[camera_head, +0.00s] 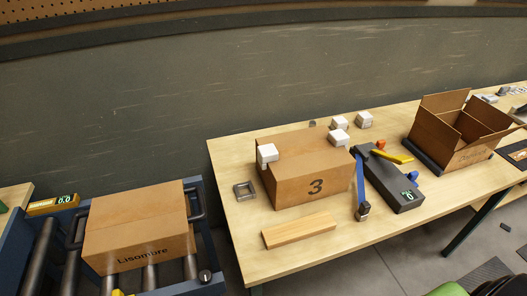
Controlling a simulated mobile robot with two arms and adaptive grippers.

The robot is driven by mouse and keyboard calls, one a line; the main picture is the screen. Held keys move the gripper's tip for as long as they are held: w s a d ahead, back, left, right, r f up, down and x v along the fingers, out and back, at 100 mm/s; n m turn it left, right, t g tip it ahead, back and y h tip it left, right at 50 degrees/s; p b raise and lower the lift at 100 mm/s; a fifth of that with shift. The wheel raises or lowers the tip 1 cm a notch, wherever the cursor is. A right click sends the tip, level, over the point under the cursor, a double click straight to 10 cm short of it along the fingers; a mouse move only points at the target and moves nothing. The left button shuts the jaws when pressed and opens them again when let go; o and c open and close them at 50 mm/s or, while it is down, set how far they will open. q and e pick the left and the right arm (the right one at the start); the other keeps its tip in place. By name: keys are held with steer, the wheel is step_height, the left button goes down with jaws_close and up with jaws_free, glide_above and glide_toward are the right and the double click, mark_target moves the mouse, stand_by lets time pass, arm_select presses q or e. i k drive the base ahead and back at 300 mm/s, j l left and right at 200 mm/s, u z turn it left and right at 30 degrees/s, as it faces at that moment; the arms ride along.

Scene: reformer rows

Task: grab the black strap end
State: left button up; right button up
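I cannot make out a black strap end for certain. A blue strap (360,184) lies over the tabletop beside the box marked 3, with a small dark piece (362,211) at its near end. A dark square ring (244,190) lies on the table left of that box. Neither of my grippers is in view.
A wooden table (350,232) holds the closed box marked 3 (315,185), white blocks (338,137), a wooden plank (298,230), a dark device (390,182) and an open box (455,140). A closed carton (135,222) sits on rollers at left. The table's front strip is clear.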

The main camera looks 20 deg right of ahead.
mark_target(361, 215)
steer(key=z, duration=1.6)
